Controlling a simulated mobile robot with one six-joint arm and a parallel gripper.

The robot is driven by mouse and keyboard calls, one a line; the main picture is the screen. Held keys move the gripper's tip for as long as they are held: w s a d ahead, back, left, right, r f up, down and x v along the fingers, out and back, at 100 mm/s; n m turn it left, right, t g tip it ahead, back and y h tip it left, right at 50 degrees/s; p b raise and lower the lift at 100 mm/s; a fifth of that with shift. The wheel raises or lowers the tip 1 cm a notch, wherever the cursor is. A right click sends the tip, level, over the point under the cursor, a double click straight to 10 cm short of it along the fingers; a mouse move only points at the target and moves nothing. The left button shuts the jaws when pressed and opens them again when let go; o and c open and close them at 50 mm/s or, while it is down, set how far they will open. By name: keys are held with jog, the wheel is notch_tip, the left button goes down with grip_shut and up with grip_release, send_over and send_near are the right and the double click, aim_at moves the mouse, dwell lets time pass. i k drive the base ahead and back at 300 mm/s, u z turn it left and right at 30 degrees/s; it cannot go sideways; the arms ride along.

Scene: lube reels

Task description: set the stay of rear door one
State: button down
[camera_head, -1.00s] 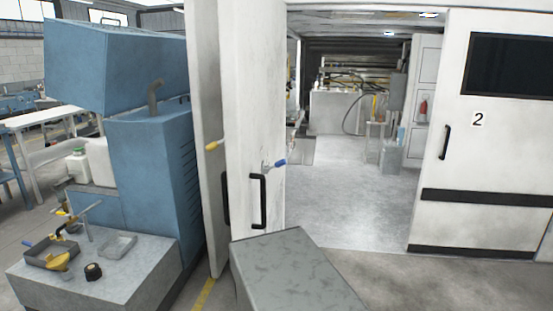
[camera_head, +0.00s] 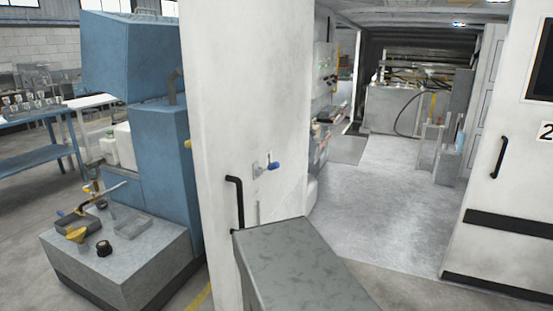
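An open white door panel (camera_head: 235,80) stands left of the van's rear opening, seen at an angle. It carries a black bar handle (camera_head: 238,203) and, just above and right of it, a small metal latch with a blue-tipped lever (camera_head: 273,166). I cannot tell if this lever is the stay, nor its setting. A small yellow tip (camera_head: 188,144) shows at the panel's left edge; the rest of it is hidden. The other white door (camera_head: 510,120), marked 2, stands at the right with a black handle (camera_head: 499,157). My gripper is not in view.
A blue machine (camera_head: 165,160) stands left of the panel. Before it is a grey block (camera_head: 150,240) with a tray and small parts. The van's grey floor (camera_head: 390,200) is clear near the entrance; equipment stands at the back.

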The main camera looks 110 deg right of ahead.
aim_at(275, 165)
jog(key=z, duration=0.05)
jog(key=k, duration=1)
jog(key=z, duration=0.9)
jog(key=k, duration=1.4)
jog(key=u, duration=0.05)
jog(key=i, duration=0.7)
jog(key=z, duration=0.05)
